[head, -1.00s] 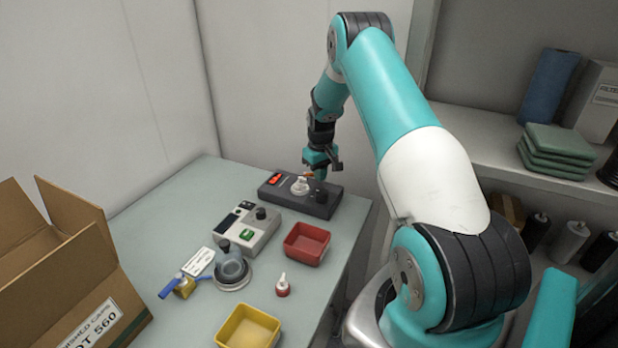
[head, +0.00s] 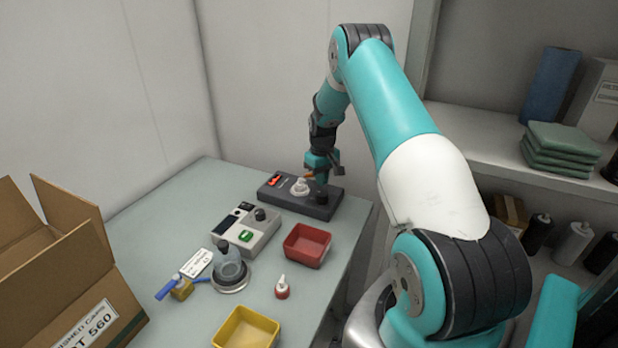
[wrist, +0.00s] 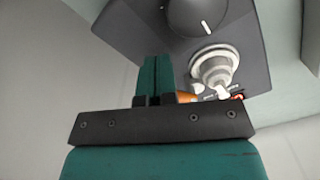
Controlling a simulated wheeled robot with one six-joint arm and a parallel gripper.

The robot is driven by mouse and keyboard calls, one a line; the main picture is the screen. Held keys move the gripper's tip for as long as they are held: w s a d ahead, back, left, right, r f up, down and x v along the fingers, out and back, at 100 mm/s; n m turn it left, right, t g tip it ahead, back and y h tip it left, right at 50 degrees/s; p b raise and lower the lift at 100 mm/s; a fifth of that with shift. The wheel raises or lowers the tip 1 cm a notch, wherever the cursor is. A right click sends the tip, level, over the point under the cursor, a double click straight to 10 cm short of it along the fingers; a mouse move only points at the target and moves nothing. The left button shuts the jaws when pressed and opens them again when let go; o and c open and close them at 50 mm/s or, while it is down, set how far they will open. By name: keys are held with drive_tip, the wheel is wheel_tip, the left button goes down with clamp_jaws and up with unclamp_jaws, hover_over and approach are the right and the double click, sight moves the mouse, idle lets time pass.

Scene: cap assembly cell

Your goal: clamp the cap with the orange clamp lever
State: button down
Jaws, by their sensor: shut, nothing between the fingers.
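The white cap (head: 300,187) stands upright on the dark grey fixture (head: 270,194) at the back of the table. It also shows in the wrist view (wrist: 214,68), right of my fingers. The orange clamp lever (head: 309,177) is a small strip just behind the cap. In the wrist view the lever (wrist: 187,97) shows between my fingers and the cap, and the rest is hidden behind my gripper. My gripper (head: 321,175) is over the back of the fixture, shut and empty. Its teal fingers (wrist: 155,75) are together beside the lever; I cannot tell if they touch it.
A black knob (wrist: 195,12) sits on the fixture. In front are a grey control box (head: 245,232), a red bin (head: 307,246), a small red-based bottle (head: 282,288), a yellow bin (head: 246,330) and a round grey device (head: 230,270). A cardboard box (head: 60,270) stands left.

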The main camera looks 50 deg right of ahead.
drive_tip(key=shift+d, duration=0.1)
drive_tip(key=shift+w+d, duration=0.25)
drive_tip(key=shift+d, duration=0.15)
drive_tip(key=shift+w+d+b, duration=0.1)
drive_tip(key=shift+b, duration=0.2)
drive_tip(key=shift+w+d, duration=0.25)
drive_tip(key=shift+d, duration=0.05)
drive_tip(key=shift+w+d, duration=0.1)
idle(0.5)
drive_tip(key=shift+w+d+f+b, duration=0.1)
drive_tip(key=shift+w+d+b, duration=0.15)
drive_tip(key=shift+b, duration=0.15)
drive_tip(key=shift+w, duration=0.15)
